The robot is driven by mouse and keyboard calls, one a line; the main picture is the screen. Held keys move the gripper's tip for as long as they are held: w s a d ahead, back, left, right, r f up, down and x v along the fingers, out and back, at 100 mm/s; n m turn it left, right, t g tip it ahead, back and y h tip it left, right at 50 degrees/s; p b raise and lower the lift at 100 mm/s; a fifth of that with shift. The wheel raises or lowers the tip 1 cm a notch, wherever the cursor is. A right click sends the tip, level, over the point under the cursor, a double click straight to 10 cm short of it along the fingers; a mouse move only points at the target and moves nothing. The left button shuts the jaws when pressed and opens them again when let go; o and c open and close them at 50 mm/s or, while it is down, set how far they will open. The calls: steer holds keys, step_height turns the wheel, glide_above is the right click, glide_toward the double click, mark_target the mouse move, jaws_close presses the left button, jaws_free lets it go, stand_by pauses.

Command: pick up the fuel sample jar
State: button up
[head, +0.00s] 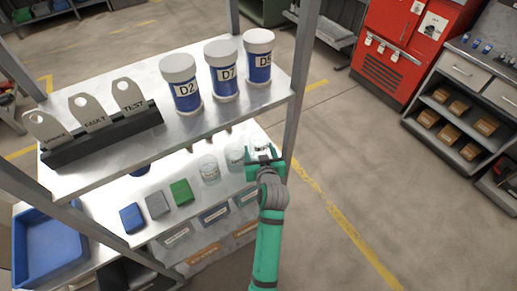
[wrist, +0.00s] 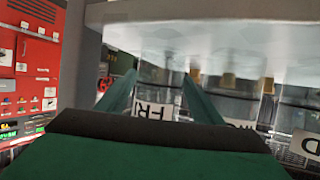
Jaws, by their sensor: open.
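Several clear glass jars stand in a row on the lower shelf in the head view: a left one (head: 209,169), a middle one (head: 235,156) and a right one (head: 259,141). I cannot tell which is the fuel sample jar. My gripper (head: 264,158) is at the right end of this row, close to the right jar and partly covering it.
The upper shelf (head: 70,182) overhangs the jars and holds white-and-blue tubs (head: 225,70) and a tag rack (head: 100,135). A post (head: 298,85) stands right beside my gripper. Blue, grey and green boxes (head: 181,192) and a blue tray (head: 48,245) lie left.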

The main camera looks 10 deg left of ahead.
steer(key=shift+x, duration=0.95)
steer(key=shift+s, duration=0.1)
steer(key=c, duration=0.9)
steer(key=shift+r, duration=0.1)
steer(key=shift+r, duration=0.1)
